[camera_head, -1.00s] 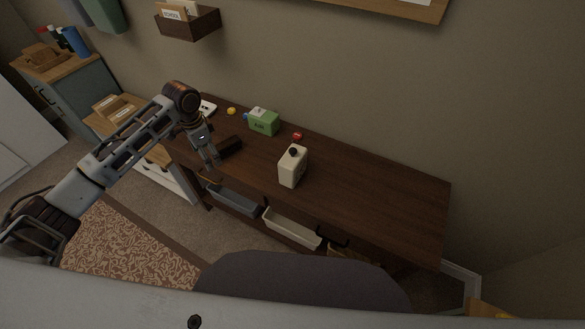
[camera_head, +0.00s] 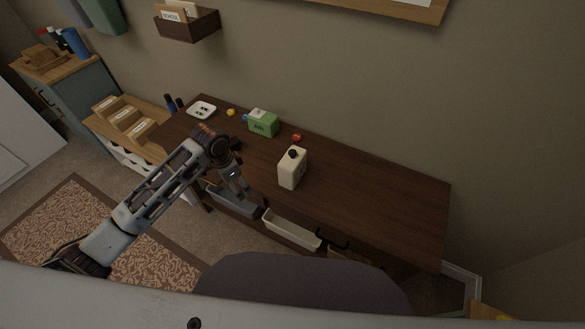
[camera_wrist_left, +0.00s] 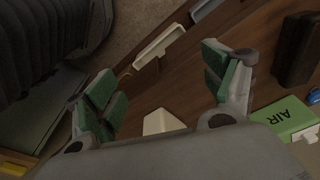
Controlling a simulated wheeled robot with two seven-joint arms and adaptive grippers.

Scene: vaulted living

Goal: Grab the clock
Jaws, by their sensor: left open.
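No clock face shows clearly. A dark brown block (camera_wrist_left: 296,46) lies on the table at the upper right of the left wrist view; I cannot tell whether it is the clock. In the head view my left arm hides most of it. My left gripper (camera_head: 244,197) is over the table's front edge, left of a cream bottle with a black cap (camera_head: 292,168). In the left wrist view the gripper (camera_wrist_left: 160,80) is open and empty, its green-padded fingers wide apart. A pale object (camera_wrist_left: 163,122), probably the bottle, shows partly beyond them. My right gripper is not in view.
On the dark brown table (camera_head: 380,205) stand a green box (camera_head: 263,124), a red ball (camera_head: 297,137), a yellow ball (camera_head: 231,112) and a white dish (camera_head: 201,110). Bins, one cream (camera_head: 291,229), sit below the front edge. The table's right part is clear.

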